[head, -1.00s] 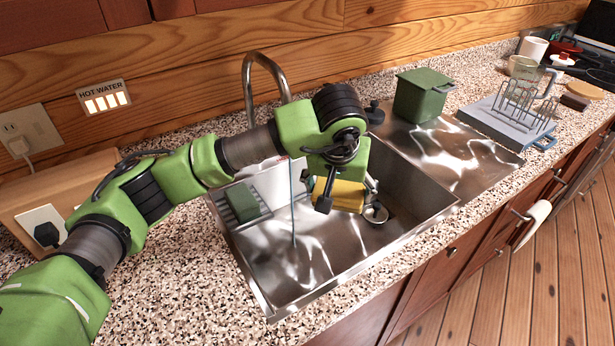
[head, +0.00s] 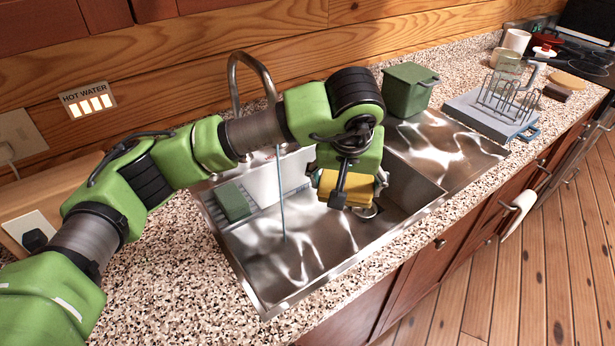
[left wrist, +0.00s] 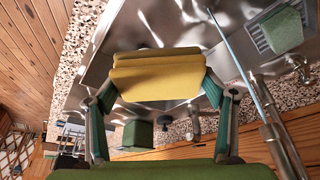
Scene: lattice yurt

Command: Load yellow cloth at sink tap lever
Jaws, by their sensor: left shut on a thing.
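The yellow cloth (head: 330,187) is folded into a thick pad. My left gripper (head: 342,192) is shut on it and holds it over the sink basin (head: 300,260). In the left wrist view the cloth (left wrist: 157,78) spans between the two fingers of the left gripper (left wrist: 156,88). The tall curved tap (head: 234,75) stands behind the sink, and a thin stream of water (head: 281,200) falls into the basin. A small chrome fitting (left wrist: 195,125) shows in the left wrist view; I cannot tell whether it is the tap lever. My right gripper is not in view.
A green sponge (head: 232,202) lies on a rack at the basin's left. A green bin (head: 405,92) stands behind the drainboard (head: 450,145). A wire rack (head: 508,95) sits on a grey tray to the right. The front counter edge is clear.

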